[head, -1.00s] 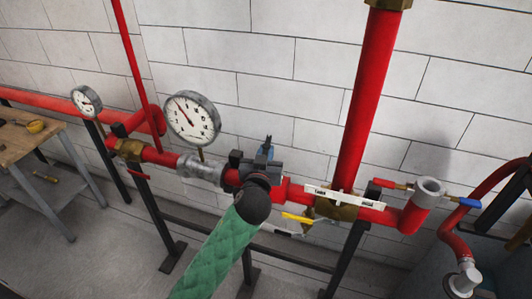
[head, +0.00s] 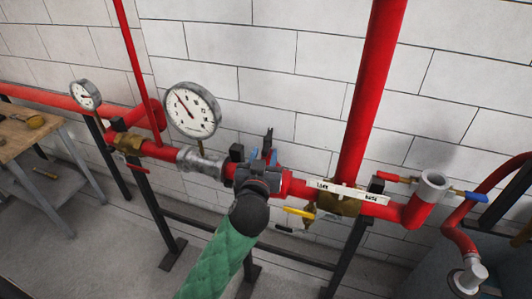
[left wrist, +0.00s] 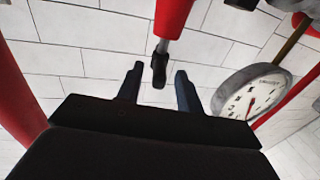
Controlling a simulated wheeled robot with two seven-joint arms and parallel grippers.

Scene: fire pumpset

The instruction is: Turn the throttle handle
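An upright lever with a grey stem and a black grip (left wrist: 159,68), which looks like the throttle handle, shows in the left wrist view between the fingers of my left gripper (left wrist: 158,88). The fingers are spread, with a visible gap on each side of the grip. In the head view, my left gripper (head: 267,165) is in front of the red pipe, and a dark upright tip (head: 268,138), apparently the same grip, shows just above it. The gripper hides the lever's base there. My right gripper is in neither view.
A large gauge (head: 192,110) stands left of my gripper; it also shows in the wrist view (left wrist: 255,98). A yellow handle (head: 299,213), a white labelled strip (head: 348,191) and a vertical red pipe (head: 372,90) are to the right. A workbench (head: 25,140) is at far left.

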